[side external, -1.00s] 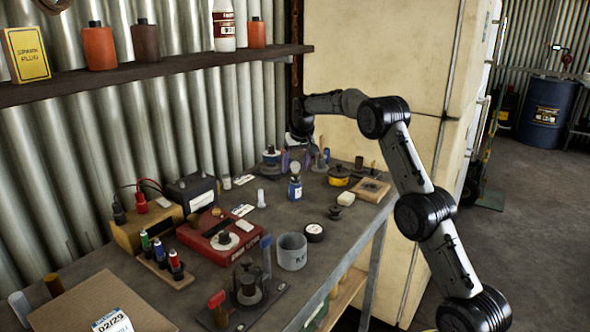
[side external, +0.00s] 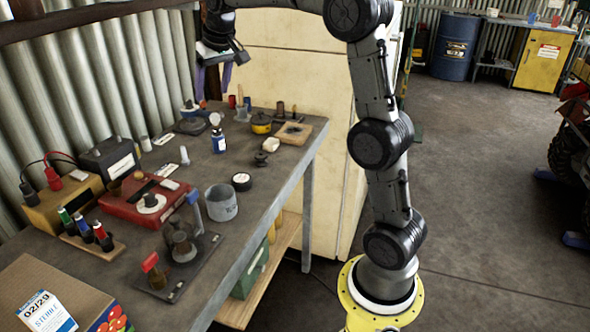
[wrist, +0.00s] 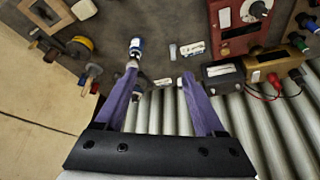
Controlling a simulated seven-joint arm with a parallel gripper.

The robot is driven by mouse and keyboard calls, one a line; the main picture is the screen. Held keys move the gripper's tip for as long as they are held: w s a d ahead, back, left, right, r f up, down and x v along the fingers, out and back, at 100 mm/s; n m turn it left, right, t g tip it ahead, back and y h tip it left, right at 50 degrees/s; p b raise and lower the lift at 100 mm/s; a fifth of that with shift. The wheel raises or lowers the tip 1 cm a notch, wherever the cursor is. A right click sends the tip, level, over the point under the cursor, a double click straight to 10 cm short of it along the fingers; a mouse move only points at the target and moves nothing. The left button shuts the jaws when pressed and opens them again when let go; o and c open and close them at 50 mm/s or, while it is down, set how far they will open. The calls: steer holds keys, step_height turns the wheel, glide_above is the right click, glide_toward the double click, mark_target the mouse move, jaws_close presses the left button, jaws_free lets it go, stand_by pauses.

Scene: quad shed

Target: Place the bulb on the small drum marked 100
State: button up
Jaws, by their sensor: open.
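The bulb (side external: 214,119) looks like a pale rounded shape on the bench, just behind the small blue and white drum (side external: 218,143) in the side view. The drum stands upright; its marking is too small to read. In the wrist view the drum (wrist: 135,46) lies beyond the left fingertip, and the bulb (wrist: 132,65) shows close to that tip, partly hidden. My gripper (side external: 213,88) has purple fingers pointing down above the back of the bench. The fingers (wrist: 158,77) are spread, with nothing held between them.
A yellow-black tin (side external: 261,123) and a wooden board (side external: 294,133) stand to the right. A red instrument box (side external: 146,203) and grey cup (side external: 221,203) are nearer. Corrugated wall (side external: 120,70) runs close behind.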

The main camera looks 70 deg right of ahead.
steer(key=s+a+f+n+t+y, duration=0.1)
steer(key=s+a+n, duration=0.1)
steer(key=s+a, duration=0.75)
steer(key=s+a+f+n+y, duration=0.15)
steer(key=s+a, duration=0.45)
steer(key=s, duration=0.6)
steer(key=s+a+f+n, duration=0.2)
steer(key=s+f, duration=0.3)
steer(key=s, duration=0.3)
steer(key=shift+s+a+f, duration=0.3)
steer(key=shift+a+f, duration=0.05)
